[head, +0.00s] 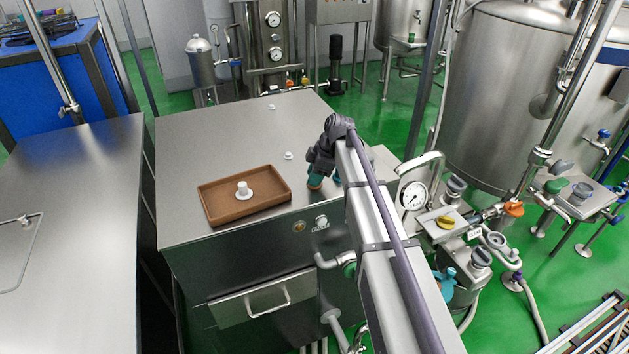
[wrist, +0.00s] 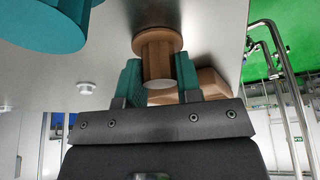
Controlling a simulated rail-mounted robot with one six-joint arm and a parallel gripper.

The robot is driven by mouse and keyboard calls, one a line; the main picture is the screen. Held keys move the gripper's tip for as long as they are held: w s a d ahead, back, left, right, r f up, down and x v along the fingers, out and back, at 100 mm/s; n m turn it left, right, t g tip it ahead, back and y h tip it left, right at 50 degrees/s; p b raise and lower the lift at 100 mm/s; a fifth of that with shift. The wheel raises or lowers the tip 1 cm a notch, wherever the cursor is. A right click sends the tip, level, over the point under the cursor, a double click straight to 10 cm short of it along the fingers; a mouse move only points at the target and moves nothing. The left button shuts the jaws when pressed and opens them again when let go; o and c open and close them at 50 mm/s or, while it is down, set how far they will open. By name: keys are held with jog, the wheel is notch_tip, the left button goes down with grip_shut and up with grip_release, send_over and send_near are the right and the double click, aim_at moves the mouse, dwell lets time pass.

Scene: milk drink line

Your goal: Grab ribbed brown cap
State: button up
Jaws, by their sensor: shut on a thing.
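The ribbed brown cap (wrist: 157,45) is between the two teal fingers of my gripper (wrist: 158,72) in the wrist view. The fingers are shut on its ribbed side, one on each side, and its wider round flange shows beyond them. In the head view my gripper (head: 315,178) is low over the right part of the steel cabinet top, and a small brown part of the cap (head: 314,186) shows at the fingers. I cannot tell whether the cap touches the cabinet top.
A brown tray (head: 213,213) holding a white knobbed piece (head: 242,190) lies left of my gripper. A teal object (wrist: 40,28) stands close to the cap, partly out of view. Small white pieces (head: 288,155) are on the steel top (head: 210,140). Pipes and a gauge (head: 413,195) stand right.

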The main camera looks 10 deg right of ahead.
jog(key=shift+c, duration=0.9)
jog(key=shift+r, duration=0.1)
notch_tip(320, 180, up, 10)
jog(key=p, duration=1)
